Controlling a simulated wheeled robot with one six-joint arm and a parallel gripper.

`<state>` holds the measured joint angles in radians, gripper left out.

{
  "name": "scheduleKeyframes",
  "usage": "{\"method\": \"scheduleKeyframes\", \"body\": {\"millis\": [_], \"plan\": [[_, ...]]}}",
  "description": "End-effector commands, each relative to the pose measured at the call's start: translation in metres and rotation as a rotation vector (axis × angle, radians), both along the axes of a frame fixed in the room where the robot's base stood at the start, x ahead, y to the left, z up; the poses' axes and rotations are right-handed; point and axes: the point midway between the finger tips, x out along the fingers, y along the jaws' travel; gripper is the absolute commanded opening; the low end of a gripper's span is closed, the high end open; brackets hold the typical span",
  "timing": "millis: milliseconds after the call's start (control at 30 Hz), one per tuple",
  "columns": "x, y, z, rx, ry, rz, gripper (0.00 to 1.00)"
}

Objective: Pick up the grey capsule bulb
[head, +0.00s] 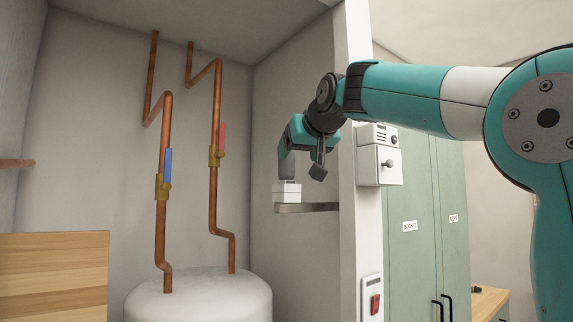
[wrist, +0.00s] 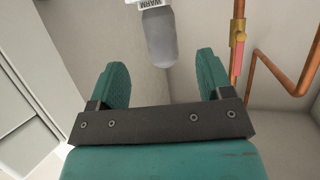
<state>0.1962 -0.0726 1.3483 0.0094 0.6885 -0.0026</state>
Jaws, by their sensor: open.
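The grey capsule bulb (head: 287,168) stands upright on a small white box (head: 287,190) on a wall shelf in the head view. In the wrist view the bulb (wrist: 160,38) shows at the top centre, with its end toward my gripper. The white box, lettered "WARM" (wrist: 150,3), is cut by the top edge there. My gripper (wrist: 163,62) is open and empty, its two teal fingers either side of the bulb's line. In the head view my gripper (head: 291,145) is close above the bulb.
The narrow shelf (head: 318,207) sits on the alcove wall beside a white post (head: 358,225). Copper pipes with a blue handle (head: 168,168) and a red handle (head: 222,139) rise from a white tank (head: 200,298) at left. A wall box (head: 379,165) and green cabinet (head: 410,260) stand right.

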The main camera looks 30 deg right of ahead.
Motion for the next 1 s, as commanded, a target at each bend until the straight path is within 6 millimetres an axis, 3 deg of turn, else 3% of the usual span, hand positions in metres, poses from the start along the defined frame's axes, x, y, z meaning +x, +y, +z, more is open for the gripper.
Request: {"method": "scheduleKeyframes", "body": {"millis": [100, 367, 633, 933, 967, 1000], "plan": [[0.02, -0.004, -0.006, 0.001, 0.003, 0.0, 0.73], [0.039, -0.008, -0.014, 0.0, 0.002, 0.001, 0.73], [0.073, -0.015, -0.028, 0.0, 0.002, 0.001, 0.73], [0.08, -0.017, -0.034, -0.001, -0.001, 0.001, 0.73], [0.08, -0.017, -0.034, -0.001, -0.001, 0.001, 0.71], [0.08, -0.017, -0.034, -0.001, -0.001, 0.001, 0.61]]}}
